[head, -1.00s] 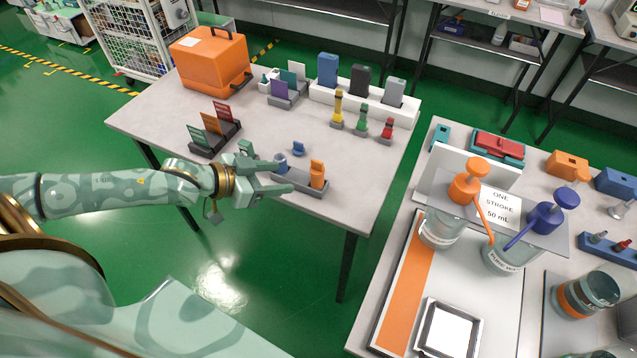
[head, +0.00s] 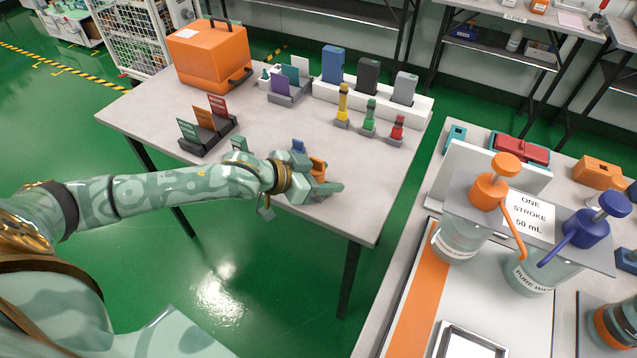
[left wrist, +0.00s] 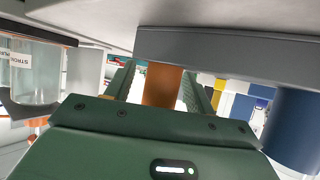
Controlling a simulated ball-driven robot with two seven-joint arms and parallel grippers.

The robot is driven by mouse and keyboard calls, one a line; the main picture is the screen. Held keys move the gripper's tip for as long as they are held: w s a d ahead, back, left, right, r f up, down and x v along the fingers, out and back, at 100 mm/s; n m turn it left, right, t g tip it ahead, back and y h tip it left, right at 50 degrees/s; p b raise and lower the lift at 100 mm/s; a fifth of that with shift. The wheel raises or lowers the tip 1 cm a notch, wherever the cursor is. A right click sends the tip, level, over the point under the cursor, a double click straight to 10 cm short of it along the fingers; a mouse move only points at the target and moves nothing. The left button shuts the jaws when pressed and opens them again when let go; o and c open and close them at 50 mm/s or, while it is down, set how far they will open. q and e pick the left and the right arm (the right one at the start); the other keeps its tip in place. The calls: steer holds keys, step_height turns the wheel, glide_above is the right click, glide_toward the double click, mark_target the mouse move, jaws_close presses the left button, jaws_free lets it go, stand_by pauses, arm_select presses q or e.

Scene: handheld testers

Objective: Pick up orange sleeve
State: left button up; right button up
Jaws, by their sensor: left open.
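The orange sleeve (head: 318,168) stands in a grey holder near the front right corner of the left table, partly hidden by my left gripper (head: 320,180). In the left wrist view the sleeve (left wrist: 161,84) shows between the two green fingers of the left gripper (left wrist: 158,92), with gaps visible beside it. The jaws are open around it and not closed on it. The holder's grey edge (left wrist: 225,45) crosses the top of that view. My right gripper is not in view.
A blue cylinder (left wrist: 292,128) sits beside the left gripper in the wrist view. Yellow (head: 343,103), green (head: 370,115) and red (head: 397,128) testers stand behind. A card rack (head: 205,133) is to the left. The right table holds pump bottles (head: 460,238).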

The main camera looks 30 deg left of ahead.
arm_select(q)
steer(key=c, duration=1)
steer(key=shift+c, duration=0.2)
steer(key=shift+r, duration=0.1)
